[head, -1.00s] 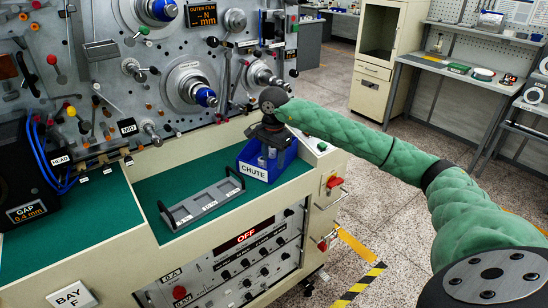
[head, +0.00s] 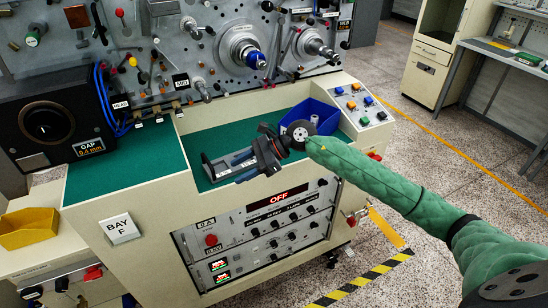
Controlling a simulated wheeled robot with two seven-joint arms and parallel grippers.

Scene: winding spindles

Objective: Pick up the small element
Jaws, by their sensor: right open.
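The small element is most likely a pale cylinder (head: 314,119) standing in the blue chute bin (head: 325,114) on the green bench top; the arm's wrist hides part of the bin. My right gripper (head: 243,165) is open and turned to the left, over the grey two-handled tray (head: 211,176) in front of the bin. The gripper covers much of the tray, so I cannot tell whether anything lies in it or between the jaws. My left gripper is not in view.
The machine panel with spindles (head: 250,58) and knobs rises behind the bench. A black gap gauge box (head: 50,125) stands at left, a yellow bin (head: 28,228) below it. A button panel (head: 362,105) is right of the bin. Green bench (head: 160,158) is bare left of the tray.

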